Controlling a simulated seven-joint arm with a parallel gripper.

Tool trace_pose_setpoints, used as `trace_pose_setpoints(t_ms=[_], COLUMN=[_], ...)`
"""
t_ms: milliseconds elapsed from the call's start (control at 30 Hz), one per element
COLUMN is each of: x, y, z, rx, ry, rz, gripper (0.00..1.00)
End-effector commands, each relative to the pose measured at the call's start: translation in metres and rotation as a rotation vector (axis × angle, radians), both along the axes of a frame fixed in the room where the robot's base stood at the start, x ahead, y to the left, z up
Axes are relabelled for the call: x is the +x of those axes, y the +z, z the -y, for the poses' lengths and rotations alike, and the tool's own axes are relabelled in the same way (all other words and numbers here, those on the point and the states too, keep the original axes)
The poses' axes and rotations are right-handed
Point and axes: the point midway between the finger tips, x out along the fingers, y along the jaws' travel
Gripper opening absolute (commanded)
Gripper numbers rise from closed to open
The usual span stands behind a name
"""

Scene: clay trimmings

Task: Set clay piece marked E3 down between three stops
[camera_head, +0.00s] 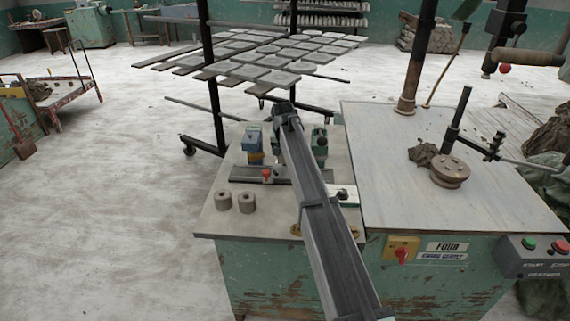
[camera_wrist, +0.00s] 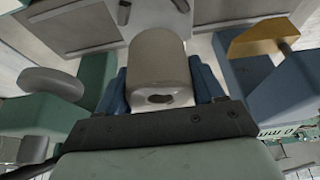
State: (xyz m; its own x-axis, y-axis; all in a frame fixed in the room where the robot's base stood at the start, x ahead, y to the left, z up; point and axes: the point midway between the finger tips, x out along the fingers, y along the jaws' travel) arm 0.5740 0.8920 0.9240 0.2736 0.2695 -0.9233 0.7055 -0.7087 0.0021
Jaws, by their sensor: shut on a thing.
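In the wrist view, my gripper (camera_wrist: 160,92) is shut on a grey-beige cylindrical clay piece (camera_wrist: 158,58), with a dark blue finger on each side. A dark hole shows in its near end, and I can read no E3 mark. A green block (camera_wrist: 97,72) is left of it and a blue block (camera_wrist: 272,92) with a yellow part is right of it. I cannot tell which parts are the three stops.
Two more clay cylinders (camera_head: 235,201) stand at the front left of the grey bench top (camera_head: 216,218). A metal bar with a red knob (camera_head: 266,173) lies behind them. A pale table (camera_head: 390,170) adjoins at right, with a post and round wooden wheel (camera_head: 450,172). A tile rack (camera_head: 270,60) stands behind.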

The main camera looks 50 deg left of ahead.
Motion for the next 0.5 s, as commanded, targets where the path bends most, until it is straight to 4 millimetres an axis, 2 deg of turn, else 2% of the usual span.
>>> trace_pose_setpoints(t_ms=[33, 267, 500], x=[0.000, 0.000, 0.000], y=[-0.008, -0.025, -0.052], z=[0.001, 0.000, 0.000], rx=[-0.001, 0.000, 0.000], ry=[0.000, 0.001, 0.001], rz=[0.000, 0.000, 0.000], gripper=[0.28, 0.28, 0.28])
